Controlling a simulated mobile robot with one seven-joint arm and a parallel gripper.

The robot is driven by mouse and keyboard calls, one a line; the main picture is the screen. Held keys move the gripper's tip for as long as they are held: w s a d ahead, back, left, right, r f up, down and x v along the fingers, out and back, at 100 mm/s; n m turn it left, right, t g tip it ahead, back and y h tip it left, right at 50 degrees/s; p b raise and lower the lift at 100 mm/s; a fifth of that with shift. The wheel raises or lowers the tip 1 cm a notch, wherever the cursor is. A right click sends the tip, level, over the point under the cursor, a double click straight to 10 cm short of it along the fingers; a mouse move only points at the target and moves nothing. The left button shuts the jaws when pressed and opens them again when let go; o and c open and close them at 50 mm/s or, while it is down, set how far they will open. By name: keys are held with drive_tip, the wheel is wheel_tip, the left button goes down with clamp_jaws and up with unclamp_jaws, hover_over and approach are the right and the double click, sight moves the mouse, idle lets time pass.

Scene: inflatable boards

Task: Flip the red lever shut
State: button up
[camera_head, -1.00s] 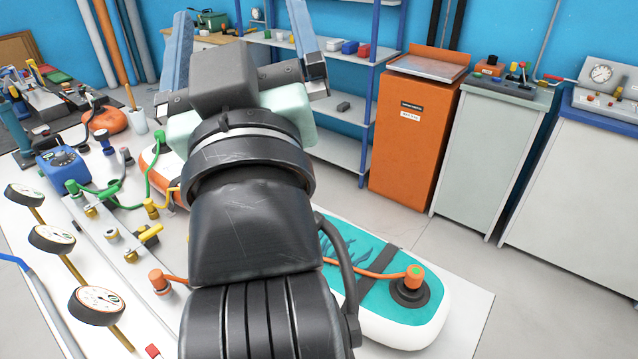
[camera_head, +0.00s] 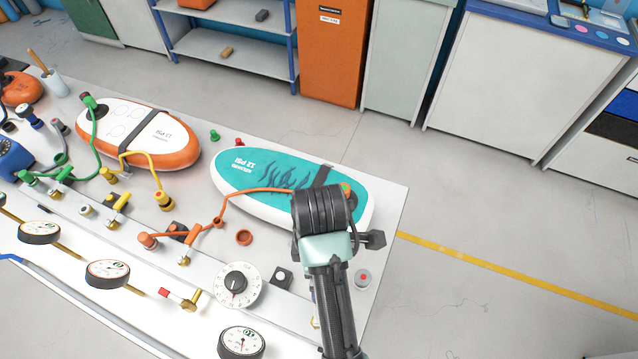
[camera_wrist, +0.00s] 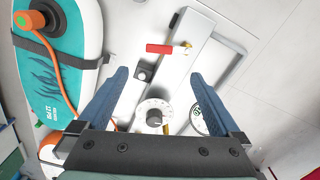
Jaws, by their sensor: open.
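A red lever handle (camera_wrist: 160,48) with a brass end (camera_wrist: 186,46) lies crosswise over the pale rail in the wrist view, ahead of my fingertips. In the head view its place is mostly hidden behind my gripper. Another red handle (camera_head: 170,293) on a brass valve (camera_head: 192,300) shows left of the white dial in the head view. My gripper (camera_wrist: 158,76) is open and empty, its blue fingers apart above the rail. In the head view my gripper (camera_head: 337,340) points down over the right part of the bench. No contact with the lever is visible.
The white dial (camera_wrist: 153,114) and a small black-knobbed box (camera_wrist: 144,72) sit below and between my fingers. A round gauge (camera_wrist: 200,120) is near the right finger. The teal board (camera_head: 260,170) with its orange hose (camera_head: 270,190) lies behind.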

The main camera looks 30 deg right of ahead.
wheel_tip(320, 180, down, 13)
drive_tip(key=shift+r+p, duration=0.2)
drive_tip(key=shift+p, duration=0.15)
clamp_jaws()
idle(0.5)
